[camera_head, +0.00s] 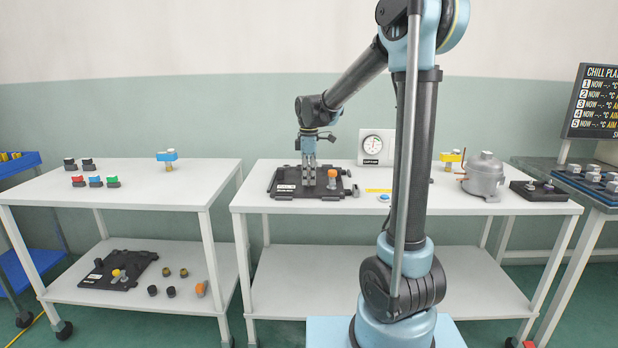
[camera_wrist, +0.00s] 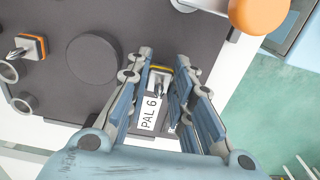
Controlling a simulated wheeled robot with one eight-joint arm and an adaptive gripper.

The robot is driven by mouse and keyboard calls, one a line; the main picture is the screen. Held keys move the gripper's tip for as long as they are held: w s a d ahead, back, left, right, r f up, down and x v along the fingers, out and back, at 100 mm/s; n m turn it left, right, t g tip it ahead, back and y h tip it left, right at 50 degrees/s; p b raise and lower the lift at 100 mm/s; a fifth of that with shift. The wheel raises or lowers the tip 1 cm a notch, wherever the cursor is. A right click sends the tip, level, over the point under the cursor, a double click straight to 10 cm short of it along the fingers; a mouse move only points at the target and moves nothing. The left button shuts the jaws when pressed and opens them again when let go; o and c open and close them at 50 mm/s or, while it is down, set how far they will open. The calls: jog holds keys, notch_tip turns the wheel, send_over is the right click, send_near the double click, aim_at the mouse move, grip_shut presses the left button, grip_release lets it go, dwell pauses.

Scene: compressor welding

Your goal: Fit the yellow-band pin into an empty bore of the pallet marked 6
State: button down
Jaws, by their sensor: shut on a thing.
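The pallet marked 6 (camera_head: 284,191) is a dark plate on the middle table; its "PAL 6" label (camera_wrist: 148,112) shows in the wrist view. My gripper (camera_head: 309,182) points straight down over the pallet. In the wrist view my gripper (camera_wrist: 165,70) is shut on the yellow-band pin (camera_wrist: 160,69), close above or at the plate beside the label. The pin's lower end is hidden, so I cannot tell whether it is in a bore. Another pin with an orange band (camera_wrist: 34,46) stands at the left. Ring-shaped bores (camera_wrist: 25,103) show near the plate's left edge.
A large dark disc (camera_wrist: 92,58) stands on the pallet left of my fingers. An orange-topped part (camera_head: 332,175) is close right of my gripper. A dial gauge (camera_head: 376,147) stands behind, and a compressor (camera_head: 484,176) at the right. The left table (camera_head: 140,190) holds small coloured parts.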

jog(key=shift+f, duration=0.75)
jog(key=c, duration=1.3)
grip_release()
jog(key=shift+r, duration=0.1)
notch_tip(320, 180, up, 12)
jog(key=shift+w+f, duration=0.1)
jog(key=shift+f, duration=0.05)
